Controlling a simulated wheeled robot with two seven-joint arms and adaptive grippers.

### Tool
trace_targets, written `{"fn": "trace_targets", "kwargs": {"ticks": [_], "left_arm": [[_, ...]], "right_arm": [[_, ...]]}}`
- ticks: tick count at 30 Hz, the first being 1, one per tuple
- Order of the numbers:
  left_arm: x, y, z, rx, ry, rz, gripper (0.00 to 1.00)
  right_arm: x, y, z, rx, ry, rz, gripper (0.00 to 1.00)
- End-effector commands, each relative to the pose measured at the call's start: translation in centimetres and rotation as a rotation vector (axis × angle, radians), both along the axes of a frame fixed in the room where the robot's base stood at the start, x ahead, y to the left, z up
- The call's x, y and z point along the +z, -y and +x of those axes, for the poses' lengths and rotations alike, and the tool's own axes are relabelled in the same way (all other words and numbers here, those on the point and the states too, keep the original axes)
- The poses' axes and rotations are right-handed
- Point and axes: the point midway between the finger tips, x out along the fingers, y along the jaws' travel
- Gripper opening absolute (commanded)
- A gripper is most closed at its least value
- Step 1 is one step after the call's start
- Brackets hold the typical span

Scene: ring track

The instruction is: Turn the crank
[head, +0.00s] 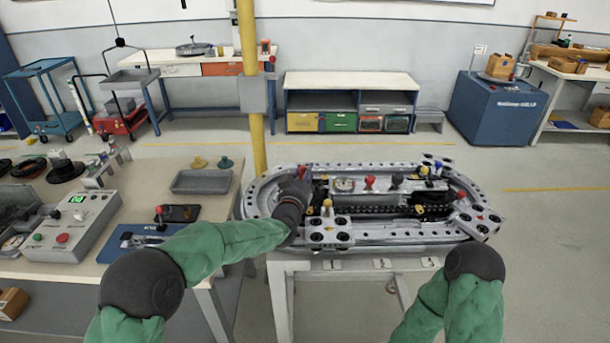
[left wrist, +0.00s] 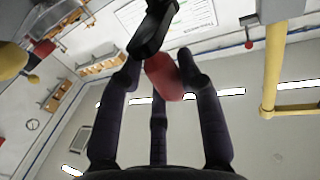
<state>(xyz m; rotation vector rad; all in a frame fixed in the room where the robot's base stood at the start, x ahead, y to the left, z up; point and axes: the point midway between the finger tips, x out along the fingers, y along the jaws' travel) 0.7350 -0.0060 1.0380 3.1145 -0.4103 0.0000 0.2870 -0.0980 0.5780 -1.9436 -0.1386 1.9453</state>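The crank has a red knob (left wrist: 163,77) and a dark arm (left wrist: 154,30). In the left wrist view the knob lies between my left gripper's dark fingers (left wrist: 160,75), which close in on its sides. In the head view my left gripper (head: 294,192) is at the left end of the grey ring track (head: 375,237), with a bit of the red knob (head: 301,170) showing by it. The gripper hides most of the crank there. Only part of my right arm shows at the lower right; its gripper is not visible.
The ring track carries several coloured knobs, including a red one (head: 370,182) and a yellow one (head: 327,204). A yellow post (head: 250,95) stands behind its left end. At the left, a bench holds a control box (head: 75,228) and a tray (head: 201,181).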

Motion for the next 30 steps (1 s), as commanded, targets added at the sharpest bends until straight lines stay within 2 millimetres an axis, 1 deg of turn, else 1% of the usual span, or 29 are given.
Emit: {"fn": "trace_targets", "kwargs": {"ticks": [5,8,14,24,30], "left_arm": [[0.0,0.0,0.0,0.001,0.0,0.0,0.0],[0.1,0.2,0.0,0.013,0.001,-0.001,0.0],[0.4,0.9,0.1,0.095,0.001,-0.003,0.0],[0.5,2.0,0.6,0.294,0.002,-0.003,0.0],[0.3,2.2,0.7,0.364,0.003,-0.001,0.0]], "right_arm": [[0.0,0.0,0.0,0.0,0.0,0.0,0.0],[0.4,0.0,0.0,0.0,0.0,0.0,0.0],[2.0,0.0,0.0,0.0,0.0,0.0,0.0],[5.5,0.0,0.0,0.0,0.0,0.0,0.0],[6.2,0.0,0.0,0.0,0.0,0.0,0.0]]}}
